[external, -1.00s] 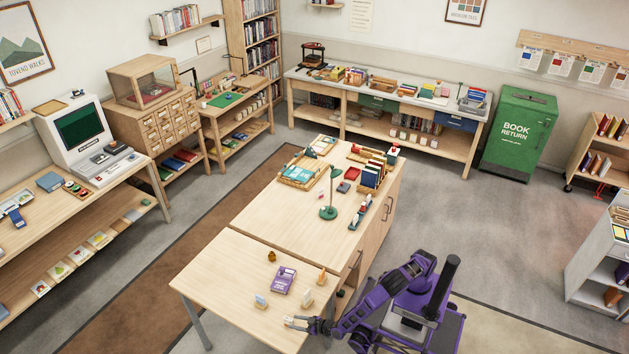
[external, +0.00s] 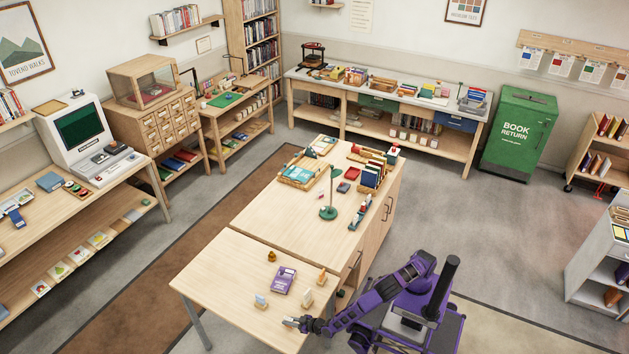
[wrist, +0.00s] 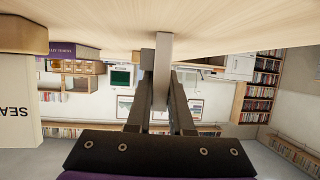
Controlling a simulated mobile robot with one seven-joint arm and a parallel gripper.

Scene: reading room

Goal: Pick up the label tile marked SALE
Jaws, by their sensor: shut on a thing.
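My gripper (external: 290,322) is low over the near end of the pale wooden table. In the wrist view, where the room appears upside down, its fingers (wrist: 161,90) are shut on a thin grey-beige label tile (wrist: 163,62) seen edge-on. The held tile's face and marking are hidden. A second cream tile (wrist: 18,95) on a wooden base stands at the left of that view, with upside-down letters that look like SEA, partly cut off. In the external view, small upright tiles stand on the table: a bluish one (external: 261,301), a pale one (external: 307,298) and an orange-tan one (external: 322,276).
A purple book (external: 284,280) lies on the table (external: 215,270) among the tiles, with a small brown object (external: 271,256) behind it. A green lamp (external: 329,212) stands on the adjoining counter. The table's left part is bare.

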